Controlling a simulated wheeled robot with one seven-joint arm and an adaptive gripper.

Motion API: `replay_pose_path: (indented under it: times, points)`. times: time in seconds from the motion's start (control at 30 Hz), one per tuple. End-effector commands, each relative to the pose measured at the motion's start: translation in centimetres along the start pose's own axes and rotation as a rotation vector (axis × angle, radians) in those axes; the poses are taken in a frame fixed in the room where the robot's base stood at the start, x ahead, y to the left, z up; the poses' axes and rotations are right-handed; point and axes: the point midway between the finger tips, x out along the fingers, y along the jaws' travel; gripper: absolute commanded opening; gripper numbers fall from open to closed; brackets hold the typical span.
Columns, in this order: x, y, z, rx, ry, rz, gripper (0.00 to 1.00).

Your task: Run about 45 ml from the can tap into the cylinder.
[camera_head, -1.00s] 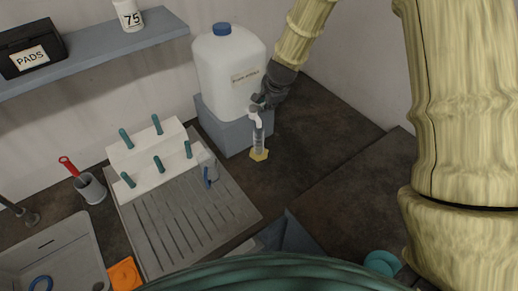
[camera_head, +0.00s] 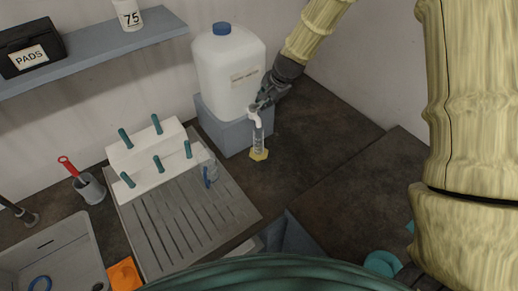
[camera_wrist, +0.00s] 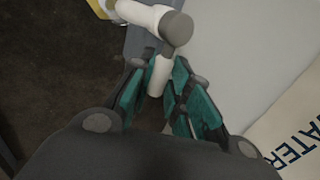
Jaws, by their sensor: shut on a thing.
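The white can (camera_head: 229,75) with a blue cap stands on a grey-blue block at the back. Its white tap (camera_head: 255,117) sticks out low on the front. The clear cylinder (camera_head: 259,142) stands upright on a yellow base beneath the tap spout; its liquid level is too small to read. My gripper (camera_head: 263,100) is at the tap. In the wrist view my gripper (camera_wrist: 162,82) has its teal fingers on either side of the tap's white lever (camera_wrist: 160,74), shut on it. The tap's grey knob and white spout (camera_wrist: 140,12) show beyond. Any stream is not discernible.
A white rack (camera_head: 150,160) with teal pegs and a glass vessel (camera_head: 209,172) stand by the ridged drainboard (camera_head: 185,225) to the left. A shelf (camera_head: 95,52) hangs at the upper left. The dark counter right of the cylinder is clear.

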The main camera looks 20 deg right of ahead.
Motion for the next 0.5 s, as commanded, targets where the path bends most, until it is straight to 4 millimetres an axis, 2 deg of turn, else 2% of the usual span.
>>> replay_pose_path:
  times: [0.47,0.5]
  points:
    - [0.01,-0.06,0.08,-0.003,0.0,-0.001,0.0]
    - [0.01,-0.07,0.08,-0.003,0.0,-0.001,0.22]
